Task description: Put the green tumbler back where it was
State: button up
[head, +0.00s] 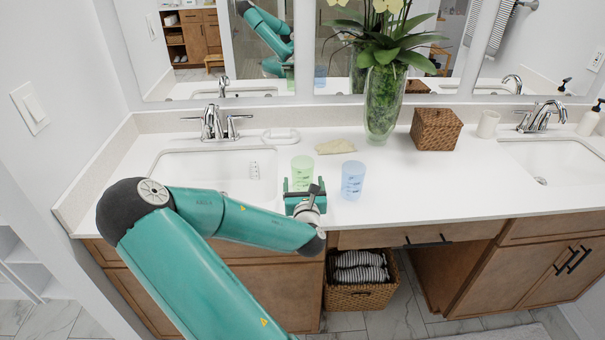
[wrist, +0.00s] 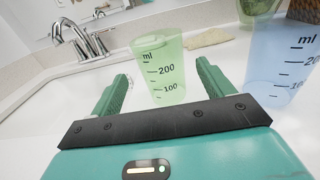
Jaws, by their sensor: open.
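The green tumbler (head: 302,171) stands upright on the white counter, just right of the left sink. It is translucent, and in the wrist view the tumbler (wrist: 161,72) shows dark measuring marks. My gripper (head: 301,184) is open at the near side of the tumbler. In the wrist view the two fingers of my gripper (wrist: 163,90) point forward, one to each side of the tumbler's lower part. I cannot tell whether either finger touches it. Its base is partly hidden behind my gripper.
A blue tumbler (head: 352,181) stands close on the right. Behind are a folded beige cloth (head: 336,147), a soap dish (head: 281,136), a glass plant vase (head: 383,105) and a woven box (head: 436,129). The left sink (head: 195,165) is beside my gripper. Counter (head: 430,185) right of the blue tumbler is clear.

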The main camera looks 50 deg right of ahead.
jog(key=shift+v, duration=2.1)
